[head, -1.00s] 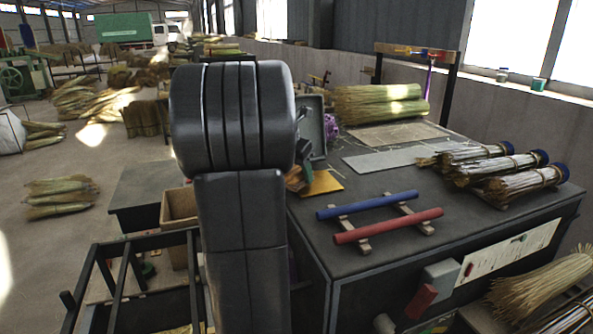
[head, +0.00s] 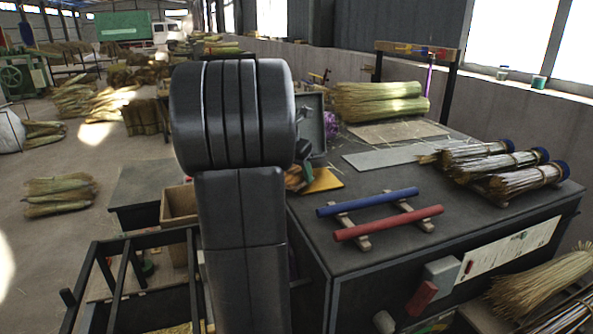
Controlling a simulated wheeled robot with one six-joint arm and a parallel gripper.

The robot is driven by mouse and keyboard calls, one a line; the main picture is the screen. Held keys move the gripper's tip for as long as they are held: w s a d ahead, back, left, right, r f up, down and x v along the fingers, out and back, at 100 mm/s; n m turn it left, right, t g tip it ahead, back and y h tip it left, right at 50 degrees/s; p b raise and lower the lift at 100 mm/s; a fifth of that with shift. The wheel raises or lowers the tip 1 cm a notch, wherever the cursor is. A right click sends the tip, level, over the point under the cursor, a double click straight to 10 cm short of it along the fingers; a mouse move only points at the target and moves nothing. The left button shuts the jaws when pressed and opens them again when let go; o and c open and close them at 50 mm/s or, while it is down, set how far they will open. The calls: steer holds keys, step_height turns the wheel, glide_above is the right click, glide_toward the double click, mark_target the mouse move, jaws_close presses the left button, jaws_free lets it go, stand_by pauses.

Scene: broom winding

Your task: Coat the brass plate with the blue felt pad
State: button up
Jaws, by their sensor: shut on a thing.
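The brass plate looks to be the flat yellow-gold piece (head: 323,181) lying on the dark bench top, just right of my arm. Its left part is hidden behind my arm and some small orange and dark items. I cannot make out the blue felt pad. My large dark arm stands in the middle of the view and hides my gripper. A small dark piece shows at the arm's right edge, near the plate, but I cannot tell if it belongs to my wrist.
A blue rod (head: 367,203) and a red rod (head: 388,223) lie across wooden rests at the bench front. Several bound straw bundles (head: 525,182) lie at the right. A grey sheet (head: 395,156) and large straw bundles (head: 380,103) lie behind. An open brown box (head: 178,206) stands left.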

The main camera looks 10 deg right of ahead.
steer(key=shift+f, duration=0.55)
